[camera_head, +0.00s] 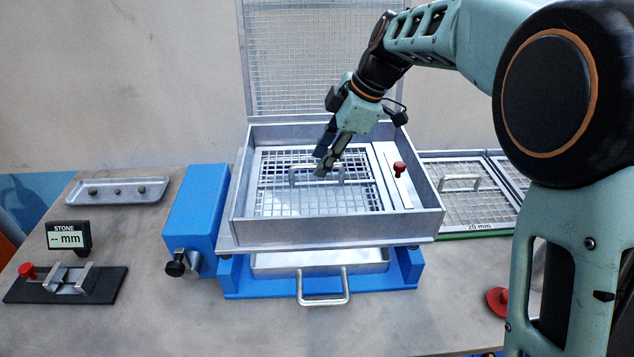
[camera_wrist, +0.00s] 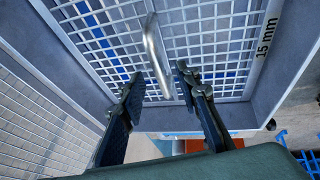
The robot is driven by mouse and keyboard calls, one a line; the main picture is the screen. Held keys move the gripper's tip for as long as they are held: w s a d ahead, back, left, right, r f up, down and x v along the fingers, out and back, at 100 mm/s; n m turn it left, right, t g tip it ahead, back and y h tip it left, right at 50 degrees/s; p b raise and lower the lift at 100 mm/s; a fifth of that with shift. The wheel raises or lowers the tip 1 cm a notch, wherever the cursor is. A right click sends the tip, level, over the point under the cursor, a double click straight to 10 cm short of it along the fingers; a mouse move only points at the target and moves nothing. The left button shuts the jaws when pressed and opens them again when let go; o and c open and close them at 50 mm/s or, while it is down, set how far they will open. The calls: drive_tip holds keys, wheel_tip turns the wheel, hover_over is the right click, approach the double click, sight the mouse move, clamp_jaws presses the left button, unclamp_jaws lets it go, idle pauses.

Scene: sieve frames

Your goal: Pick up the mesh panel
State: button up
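A mesh panel (camera_head: 275,200) with a grey wire grid lies inside the grey sieve box (camera_head: 340,232). It also shows in the wrist view (camera_wrist: 215,45), where a "15 mm" label runs along one border. A metal loop handle (camera_wrist: 154,50) stands up from the panel, and it shows in the head view too (camera_head: 291,178). My gripper (camera_head: 324,168) reaches down into the box at this handle. In the wrist view my gripper (camera_wrist: 160,76) is open, with one finger on each side of the handle and visible gaps. My fingers hide part of the handle in the head view.
A red-knobbed clamp bar (camera_head: 386,170) lies along the box's right side. Other panels, one marked 20 mm (camera_head: 470,205), lie to the right. A stone tray (camera_head: 150,198) and a gauge (camera_head: 75,280) stand left. A tall mesh screen (camera_head: 310,60) rises behind.

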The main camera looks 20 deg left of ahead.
drive_tip(key=x, duration=0.3)
drive_tip(key=shift+a+f, duration=0.15)
drive_tip(key=shift+f, duration=0.1)
clamp_jaws()
drive_tip(key=shift+r, duration=0.15)
